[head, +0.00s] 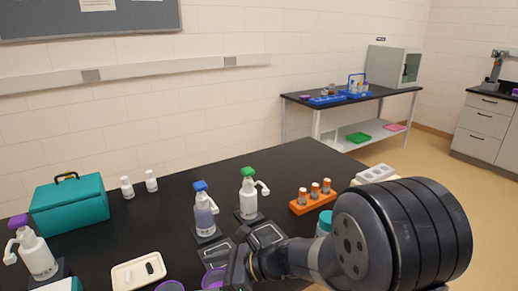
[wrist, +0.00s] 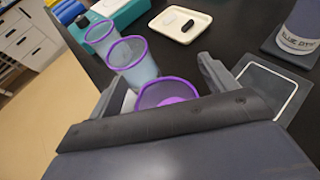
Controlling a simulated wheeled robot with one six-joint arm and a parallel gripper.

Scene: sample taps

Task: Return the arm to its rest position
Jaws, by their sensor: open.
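My gripper (wrist: 158,80) is open, its two fingers spread wide in the wrist view. A purple-rimmed cup (wrist: 167,92) shows in the gap between them, its lower part hidden by the gripper body; I cannot tell its exact distance from the fingers. In the head view my arm (head: 405,235) reaches in from the lower right, low over the black table (head: 135,225). There the gripper (head: 238,268) is partly hidden at the bottom, beside a purple-rimmed cup (head: 213,278).
Purple-, blue- and green-topped bottles (head: 38,256) (head: 205,215) (head: 249,198) stand on the table. An orange rack (head: 312,203) is near my arm. A cream tray (head: 138,272) and teal case (head: 70,206) are left. Two more purple-rimmed cups (wrist: 133,65) (wrist: 101,34) show in the wrist view.

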